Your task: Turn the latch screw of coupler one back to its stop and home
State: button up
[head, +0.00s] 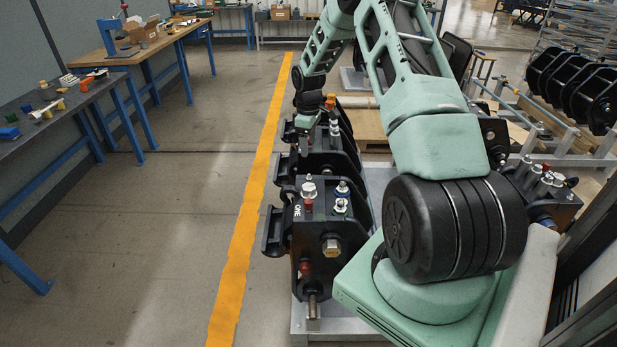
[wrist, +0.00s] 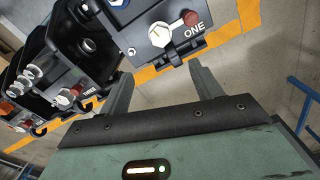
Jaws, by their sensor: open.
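Coupler one (head: 328,222), a black block marked ONE, stands at the front of a row of couplers in the head view. Its top carries a silver fitting with a white base (head: 309,188), a red knob (head: 308,206) and blue-ringed fittings (head: 342,190). A brass hex head (head: 331,247) sits on its near face. I cannot tell which part is the latch screw. In the wrist view, coupler one (wrist: 165,50) lies beyond the fingertips, with its white-based fitting (wrist: 160,34) and red knob (wrist: 190,18). My gripper (wrist: 158,76) is open and empty, apart from these parts.
Another coupler (wrist: 80,100) with a white-based fitting and red knob is at left in the wrist view. A yellow floor line (head: 248,215) runs left of the row. Workbenches (head: 140,58) stand at far left; the floor between is clear. A dark rack (head: 575,85) is at right.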

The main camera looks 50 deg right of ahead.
aim_at(308, 186)
notch_tip(308, 186, down, 18)
jog(key=p, duration=0.4)
jog(key=shift+r, duration=0.25)
jog(key=c, duration=1)
jog(key=shift+o, duration=0.2)
jog(key=shift+f+m+b, duration=0.25)
jog(key=shift+m+b, duration=0.15)
jog(key=shift+b, duration=0.3)
jog(key=shift+r+m+b, duration=0.1)
jog(key=shift+m+b, duration=0.6)
jog(key=shift+r+m, duration=0.15)
jog(key=shift+m, duration=0.15)
